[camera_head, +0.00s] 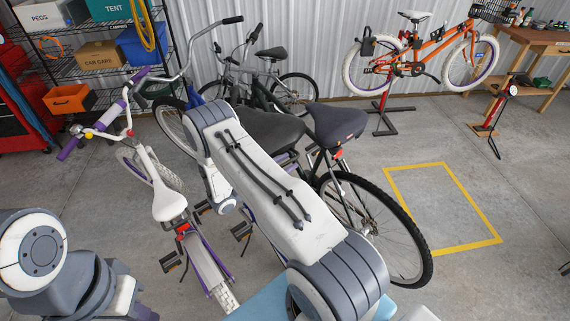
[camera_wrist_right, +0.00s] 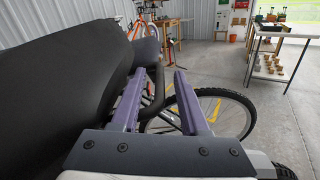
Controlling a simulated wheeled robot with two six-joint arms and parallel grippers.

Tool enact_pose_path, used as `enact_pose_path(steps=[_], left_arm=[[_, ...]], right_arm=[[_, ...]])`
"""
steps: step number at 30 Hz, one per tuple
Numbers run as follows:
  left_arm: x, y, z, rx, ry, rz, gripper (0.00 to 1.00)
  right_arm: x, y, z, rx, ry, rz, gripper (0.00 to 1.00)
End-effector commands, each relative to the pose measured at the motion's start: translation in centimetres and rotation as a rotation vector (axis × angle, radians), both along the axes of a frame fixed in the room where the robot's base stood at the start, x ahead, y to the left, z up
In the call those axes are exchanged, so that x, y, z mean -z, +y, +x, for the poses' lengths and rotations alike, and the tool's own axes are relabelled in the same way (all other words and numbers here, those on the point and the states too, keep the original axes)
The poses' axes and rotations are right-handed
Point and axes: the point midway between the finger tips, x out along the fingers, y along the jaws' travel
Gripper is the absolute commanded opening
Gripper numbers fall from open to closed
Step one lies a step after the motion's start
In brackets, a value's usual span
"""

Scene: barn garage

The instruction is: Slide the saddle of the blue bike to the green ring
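Two dark saddles stand in the middle of the head view: a nearer-left one (camera_head: 268,131), partly behind my right arm, and a right one (camera_head: 336,121). A blue frame part (camera_head: 193,96) shows behind my arm; I cannot tell for certain which saddle belongs to it. In the right wrist view a large dark saddle (camera_wrist_right: 60,85) fills the left side, close beside my right gripper (camera_wrist_right: 158,92). Its two fingers are apart, with no clear hold on anything. In the head view it is mostly hidden. My left gripper is hardly visible at lower left. I cannot make out a green ring.
A white and purple bike (camera_head: 168,203) stands at left. A black rear wheel (camera_head: 428,250) stands beside my right arm. An orange bike (camera_head: 425,50) hangs on a stand at the back. A yellow floor rectangle (camera_head: 465,246) surrounds clear floor. Shelves (camera_head: 100,62) stand at back left.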

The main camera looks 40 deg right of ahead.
Motion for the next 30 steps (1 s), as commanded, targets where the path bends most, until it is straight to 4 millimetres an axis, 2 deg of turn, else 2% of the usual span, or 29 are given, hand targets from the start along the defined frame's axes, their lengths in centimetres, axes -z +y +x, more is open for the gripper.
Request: enact_pose_path(steps=[8,21,25,30], left_arm=[[0.5,0.0,0.0,0.000,0.000,0.000,0.00],[3.8,0.0,0.0,0.002,0.000,0.000,0.00],[4.2,0.0,0.0,0.002,0.000,0.000,0.00],[4.2,0.0,0.0,0.002,0.000,0.000,0.00]], right_arm=[[0.3,0.8,0.1,-0.002,0.000,0.002,0.45],[0.4,8.7,0.2,-0.003,-0.001,0.001,0.45],[0.2,10.0,0.2,-0.002,-0.001,0.001,0.45],[0.1,10.5,0.2,0.000,0.000,0.001,0.45]])
